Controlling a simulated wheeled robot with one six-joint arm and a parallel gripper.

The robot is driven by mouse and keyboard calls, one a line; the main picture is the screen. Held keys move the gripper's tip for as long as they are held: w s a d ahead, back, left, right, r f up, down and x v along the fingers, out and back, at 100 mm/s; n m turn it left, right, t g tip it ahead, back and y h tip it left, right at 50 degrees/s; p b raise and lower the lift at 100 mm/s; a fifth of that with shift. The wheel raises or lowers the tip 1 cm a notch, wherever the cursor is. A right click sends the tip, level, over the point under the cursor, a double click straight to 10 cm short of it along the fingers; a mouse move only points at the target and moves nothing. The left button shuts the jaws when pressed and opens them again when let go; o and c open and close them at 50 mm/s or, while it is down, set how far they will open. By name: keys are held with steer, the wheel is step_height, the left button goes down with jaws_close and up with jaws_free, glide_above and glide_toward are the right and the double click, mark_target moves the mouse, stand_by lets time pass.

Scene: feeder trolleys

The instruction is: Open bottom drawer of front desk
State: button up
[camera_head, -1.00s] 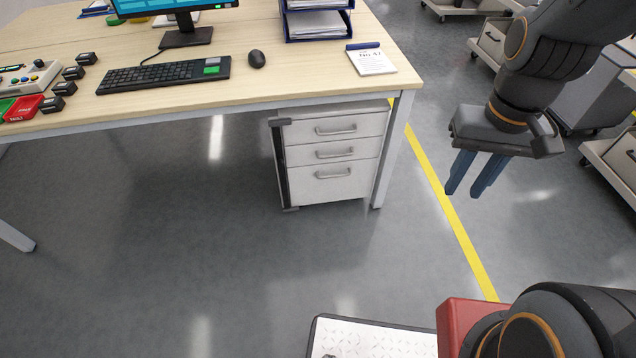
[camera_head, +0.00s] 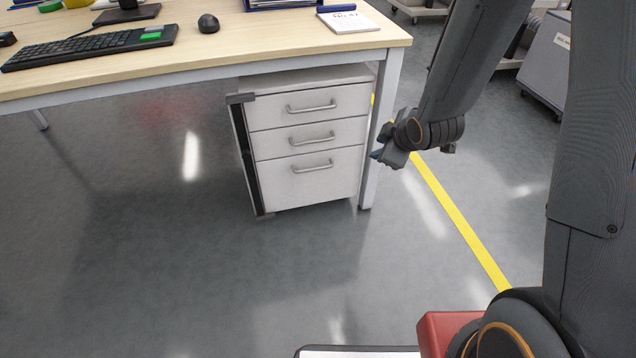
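The white drawer unit (camera_head: 345,186) stands on the floor under the right end of the wooden desk (camera_head: 300,50). It has three drawers, all closed, each with a grey bar handle. The bottom drawer (camera_head: 290,191) is the tallest, and its handle (camera_head: 312,167) runs across its upper part.
The desk's right front leg (camera_head: 381,125) stands beside the drawer unit. A yellow floor line (camera_head: 455,215) runs along the right. The floor (camera_head: 180,260) in front of the drawers is clear. A grey trolley (camera_head: 546,65) stands at the back right.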

steer(key=w+a+f+n+t+y+b, duration=0.1)
steer(key=w+a+f+n+y+b, duration=0.25)
steer(key=f+b, duration=0.35)
steer(key=w+a+f+n+t+y+b, duration=0.2)
steer(key=a+f+n+b, duration=0.25)
steer(key=f, duration=0.35)
steer(key=w+a+f+n+t+y+b, duration=0.1)
steer(key=w+a+f+n+y+b, duration=0.2)
steer(key=f+b, duration=0.45)
steer(key=b+x, duration=0.3)
steer(key=x, duration=0.5)
steer(key=shift+h, duration=0.45)
jaws_close()
